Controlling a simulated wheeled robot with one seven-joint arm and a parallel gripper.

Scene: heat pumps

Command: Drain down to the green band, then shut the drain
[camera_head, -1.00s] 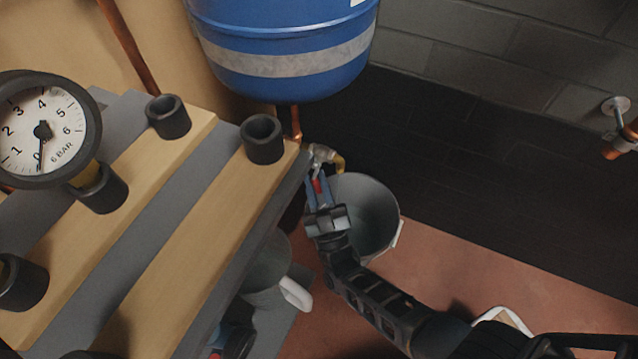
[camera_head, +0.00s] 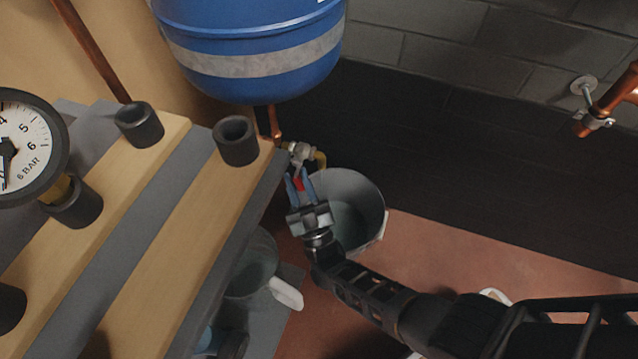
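The drain valve (camera_head: 300,152), a small metal tap with a brass outlet, sits under the blue vessel (camera_head: 255,50). The fingers stand apart, looking open around the handle; contact is too small to tell. The grey bucket (camera_head: 372,205) stands below the outlet, partly hidden by my gripper. The pressure gauge (camera_head: 25,140) is cut by the left edge. Its needle points down near the low end of the scale. No green band is visible on the part of the dial in view.
A wooden-faced rack (camera_head: 185,225) with black pipe stubs (camera_head: 237,140) fills the left, close beside my gripper. A jug with a white handle (camera_head: 287,293) stands below it. A copper pipe (camera_head: 605,105) is on the right wall. Red floor (camera_head: 440,250) lies right of the bucket.

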